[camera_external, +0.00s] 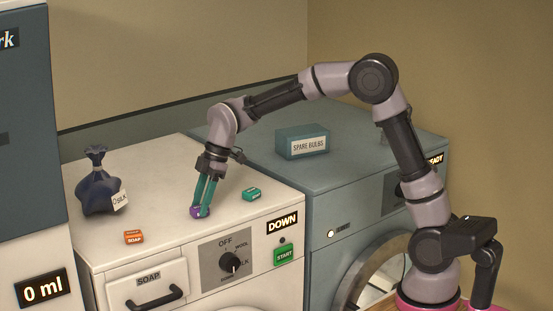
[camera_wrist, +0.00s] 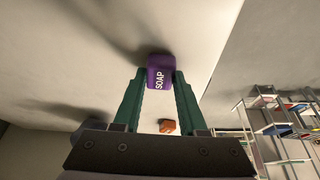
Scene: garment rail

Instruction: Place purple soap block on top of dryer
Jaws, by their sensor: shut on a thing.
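The purple soap block (camera_external: 196,212) is between the green fingertips of my gripper (camera_external: 201,205), low over the top of the white washer (camera_external: 150,240). I cannot tell whether it touches that surface. In the wrist view the purple block (camera_wrist: 160,66) shows its SOAP label, with a finger closed on each side. The blue-grey machine (camera_external: 345,178) to the right, with a round door and a partly hidden READY sign, appears to be the dryer. Its top is partly hidden behind my arm.
An orange soap block (camera_external: 133,237), a teal block (camera_external: 251,194) and a dark blue bag (camera_external: 97,188) sit on the washer. A SPARE BULBS box (camera_external: 302,142) stands on the blue-grey machine, with clear surface in front. A shelf rack (camera_wrist: 280,125) shows in the wrist view.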

